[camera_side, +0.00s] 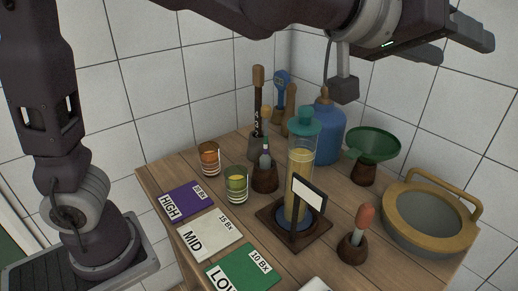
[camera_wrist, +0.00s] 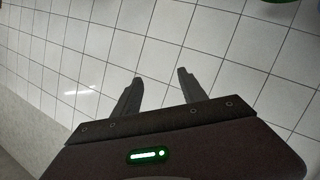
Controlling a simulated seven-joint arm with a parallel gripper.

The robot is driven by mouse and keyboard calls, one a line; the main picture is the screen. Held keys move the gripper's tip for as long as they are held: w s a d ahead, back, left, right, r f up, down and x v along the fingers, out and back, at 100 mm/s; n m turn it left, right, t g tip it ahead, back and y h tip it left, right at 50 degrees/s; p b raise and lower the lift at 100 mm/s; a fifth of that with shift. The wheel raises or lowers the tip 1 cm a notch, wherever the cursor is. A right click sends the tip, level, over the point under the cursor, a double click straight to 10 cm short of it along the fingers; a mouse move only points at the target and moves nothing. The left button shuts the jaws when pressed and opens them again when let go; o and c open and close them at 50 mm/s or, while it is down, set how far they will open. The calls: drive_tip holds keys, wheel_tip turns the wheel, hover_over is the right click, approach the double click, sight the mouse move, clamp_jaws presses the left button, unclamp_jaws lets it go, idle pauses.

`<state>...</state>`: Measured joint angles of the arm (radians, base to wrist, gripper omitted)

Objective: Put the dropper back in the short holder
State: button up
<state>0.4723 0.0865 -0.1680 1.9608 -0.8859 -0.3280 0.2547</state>
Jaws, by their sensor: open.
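A dropper with a red-orange bulb (camera_side: 365,216) stands slightly tilted in a short dark wooden holder (camera_side: 351,250) at the front right of the table in the side view. Its lower end is hidden inside the holder. A second dark holder (camera_side: 265,181) left of the middle has a slim grey-green piece (camera_side: 265,158) standing in it; I cannot tell what it is. My gripper (camera_side: 464,48) is open and empty, high above the table's right side and well apart from both holders. In the wrist view my gripper (camera_wrist: 160,76) shows two spread fingers with nothing between them.
A tall cylinder of yellow liquid (camera_side: 299,170) stands mid-table behind a white card (camera_side: 309,194). A blue demijohn (camera_side: 329,132), green funnel (camera_side: 373,143) and handled basin (camera_side: 425,225) stand behind and right. Striped glasses (camera_side: 236,184) and level cards (camera_side: 210,235) fill the left.

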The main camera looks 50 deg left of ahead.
drive_tip(key=s+a+f+g+y, duration=0.2)
drive_tip(key=s+a+f, duration=0.4)
drive_tip(key=s+a, duration=0.2)
drive_tip(key=s+a+f+m+g+y, duration=0.1)
drive_tip(key=s+a+f+g, duration=0.2)
drive_tip(key=s+a+f, duration=0.3)
drive_tip(key=s+a+f+m+g+y, duration=0.1)
drive_tip(key=s+a+f+g+y, duration=0.1)
drive_tip(key=s+a+f, duration=0.4)
drive_tip(key=s+a+g, duration=0.1)
drive_tip(key=s+a, duration=0.3)
drive_tip(key=s, duration=0.5)
drive_tip(key=shift+s+y, duration=0.15)
drive_tip(key=shift+y, duration=0.15)
drive_tip(key=shift+r, duration=0.1)
